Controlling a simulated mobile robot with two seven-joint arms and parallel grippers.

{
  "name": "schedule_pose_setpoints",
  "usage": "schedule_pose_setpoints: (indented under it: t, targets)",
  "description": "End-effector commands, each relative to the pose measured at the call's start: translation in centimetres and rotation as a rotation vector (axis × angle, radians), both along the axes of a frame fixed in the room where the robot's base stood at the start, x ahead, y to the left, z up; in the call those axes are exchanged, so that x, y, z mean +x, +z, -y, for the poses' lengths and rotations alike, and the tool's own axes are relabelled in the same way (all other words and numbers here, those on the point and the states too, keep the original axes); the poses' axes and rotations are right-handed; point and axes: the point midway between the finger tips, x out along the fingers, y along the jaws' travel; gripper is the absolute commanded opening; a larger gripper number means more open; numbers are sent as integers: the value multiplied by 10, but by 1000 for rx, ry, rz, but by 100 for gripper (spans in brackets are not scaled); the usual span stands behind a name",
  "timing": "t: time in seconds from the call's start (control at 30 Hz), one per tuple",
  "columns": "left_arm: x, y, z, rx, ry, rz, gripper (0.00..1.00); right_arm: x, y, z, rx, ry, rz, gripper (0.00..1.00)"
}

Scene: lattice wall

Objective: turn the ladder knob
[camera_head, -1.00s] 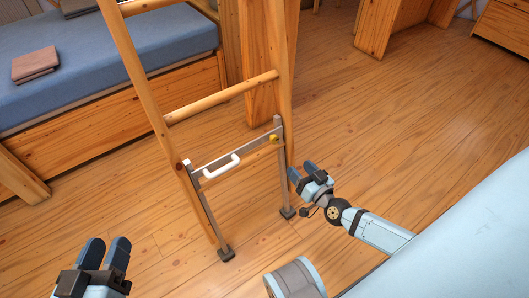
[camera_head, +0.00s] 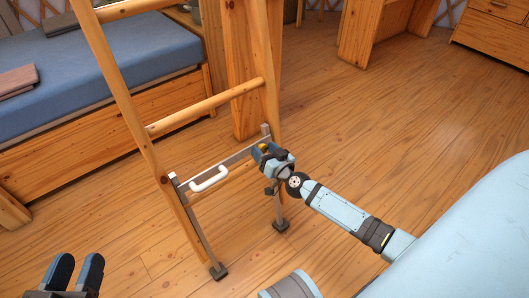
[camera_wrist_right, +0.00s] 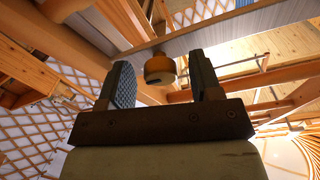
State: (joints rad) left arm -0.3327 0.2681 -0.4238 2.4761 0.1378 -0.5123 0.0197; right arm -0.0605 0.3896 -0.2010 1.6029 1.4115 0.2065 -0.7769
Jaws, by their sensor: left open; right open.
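The ladder (camera_head: 205,107) is wooden, with a metal lower frame that carries a white handle (camera_head: 210,180) on its crossbar. My left gripper (camera_head: 78,264) is open and empty at the bottom left, away from the ladder.
A bed with a blue mattress (camera_head: 120,70) and wooden side stands behind the ladder at left. A wooden post (camera_head: 242,60) rises behind its right rail. The wooden floor (camera_head: 390,120) at right is clear. A light blue surface (camera_head: 470,230) fills the lower right.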

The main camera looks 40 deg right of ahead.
Motion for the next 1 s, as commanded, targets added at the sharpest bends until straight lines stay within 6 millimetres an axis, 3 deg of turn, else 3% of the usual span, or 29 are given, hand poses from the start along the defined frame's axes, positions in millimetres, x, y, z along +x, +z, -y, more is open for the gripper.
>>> schedule_pose_setpoints:
  t: [0.3, 0.5, 0.53, 1.0]
  targets:
    - [0, 0, -1, 7, -1, 6, 43, 3, 0, 0, 0, 0, 0, 58]
    - [0, -1, -1, 9, -2, 4, 43, 3, 0, 0, 0, 0, 0, 13]
    - [0, -1, -1, 9, -2, 4, 43, 2, 0, 0, 0, 0, 0, 9]
    - [-2, 3, 1, -13, -5, -29, 43, 2, 2, 1, -107, 24, 6, 9]
